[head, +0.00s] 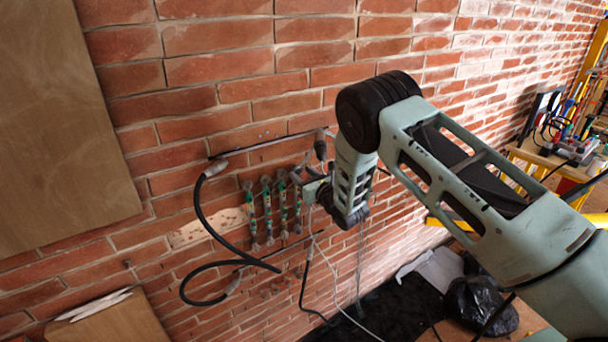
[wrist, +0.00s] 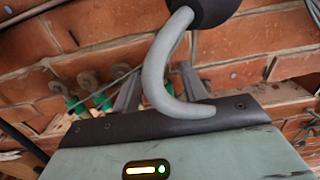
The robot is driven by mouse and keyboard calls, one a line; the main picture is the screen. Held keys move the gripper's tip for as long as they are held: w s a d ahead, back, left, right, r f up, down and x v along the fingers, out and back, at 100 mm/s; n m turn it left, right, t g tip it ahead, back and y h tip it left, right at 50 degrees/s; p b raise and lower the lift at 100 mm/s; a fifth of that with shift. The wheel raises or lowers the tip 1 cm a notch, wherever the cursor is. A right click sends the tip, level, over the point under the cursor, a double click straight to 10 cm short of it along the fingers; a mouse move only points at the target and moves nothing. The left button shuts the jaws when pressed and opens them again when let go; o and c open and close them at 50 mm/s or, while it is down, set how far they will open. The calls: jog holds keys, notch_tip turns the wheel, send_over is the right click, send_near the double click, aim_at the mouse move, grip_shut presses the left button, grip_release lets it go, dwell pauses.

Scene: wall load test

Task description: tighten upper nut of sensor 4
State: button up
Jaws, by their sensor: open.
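Several slim green-and-silver sensors (head: 267,209) stand upright side by side on the brick wall in the head view, with nuts at their upper and lower ends. No numbers are readable, so I cannot tell which is sensor 4. My gripper (head: 300,178) is at the upper end of the rightmost sensor (head: 297,203) and partly covers it. In the wrist view my gripper (wrist: 157,85) is open, its two grey fingers pointing at the wall. Green sensor tops with round nuts (wrist: 88,79) show left of the fingers. Whether a nut lies between the fingers is hidden by a curved grey cable.
The grey cable (wrist: 158,65) with a black plug crosses close before the wrist camera. A thick black cable (head: 205,215) loops left of the sensors. A wooden board (head: 60,120) is at the left wall. A cluttered yellow workbench (head: 570,165) and a black bag (head: 480,303) are at right.

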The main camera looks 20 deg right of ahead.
jog(key=shift+c, duration=0.3)
grip_shut()
